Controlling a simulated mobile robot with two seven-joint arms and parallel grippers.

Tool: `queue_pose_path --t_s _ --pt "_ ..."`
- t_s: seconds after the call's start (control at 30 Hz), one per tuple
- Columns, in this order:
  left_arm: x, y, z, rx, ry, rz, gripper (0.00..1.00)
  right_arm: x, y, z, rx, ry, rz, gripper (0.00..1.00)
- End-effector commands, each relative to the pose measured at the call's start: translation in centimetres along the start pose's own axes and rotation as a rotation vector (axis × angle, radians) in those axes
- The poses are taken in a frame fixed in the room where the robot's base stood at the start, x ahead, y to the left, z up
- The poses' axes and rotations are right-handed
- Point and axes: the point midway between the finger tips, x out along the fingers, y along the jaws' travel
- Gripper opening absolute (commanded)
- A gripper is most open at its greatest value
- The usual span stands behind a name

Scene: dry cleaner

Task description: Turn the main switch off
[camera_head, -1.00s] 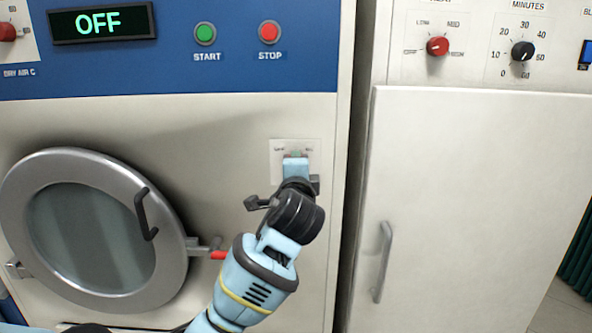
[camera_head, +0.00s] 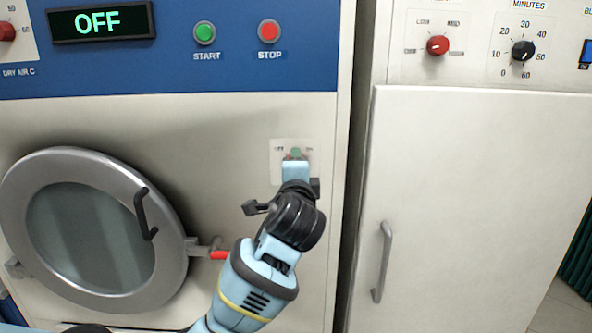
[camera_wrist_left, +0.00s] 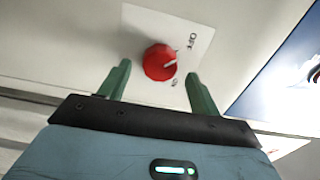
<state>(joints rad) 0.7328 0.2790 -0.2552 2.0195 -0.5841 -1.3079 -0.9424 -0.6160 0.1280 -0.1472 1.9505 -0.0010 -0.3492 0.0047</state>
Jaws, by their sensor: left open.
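The main switch is a red round knob (camera_wrist_left: 158,62) on a white label plate (camera_wrist_left: 195,25), in the left wrist view. Its white mark points right, between an "OFF" label and a smaller label that is hard to read. In the head view the same plate (camera_head: 277,149) is on the cream machine front, with the knob mostly hidden by my gripper. My left gripper (camera_head: 296,155) is at the plate. In the left wrist view its green fingers (camera_wrist_left: 160,70) are open, one on each side of the knob, with gaps visible. My right gripper is not in view.
The display (camera_head: 100,22) reads OFF. A green START button (camera_head: 204,33) and red STOP button (camera_head: 269,32) are above. The round door (camera_head: 90,232) is left of my arm, with a red-tipped latch (camera_head: 218,255). A white cabinet (camera_head: 470,200) with a handle (camera_head: 384,262) stands right.

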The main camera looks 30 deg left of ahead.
Motion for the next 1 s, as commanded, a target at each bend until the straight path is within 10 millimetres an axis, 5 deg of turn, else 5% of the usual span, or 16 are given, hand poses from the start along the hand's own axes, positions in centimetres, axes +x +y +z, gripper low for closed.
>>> queue_pose_path --t_s 0.4,1.0 --pt "-5.7 0.1 0.0 -0.001 0.001 0.001 0.63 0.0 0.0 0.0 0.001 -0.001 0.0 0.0" --pt "-6.1 0.1 0.0 0.0 0.0 0.002 0.63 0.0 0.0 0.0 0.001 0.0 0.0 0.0"
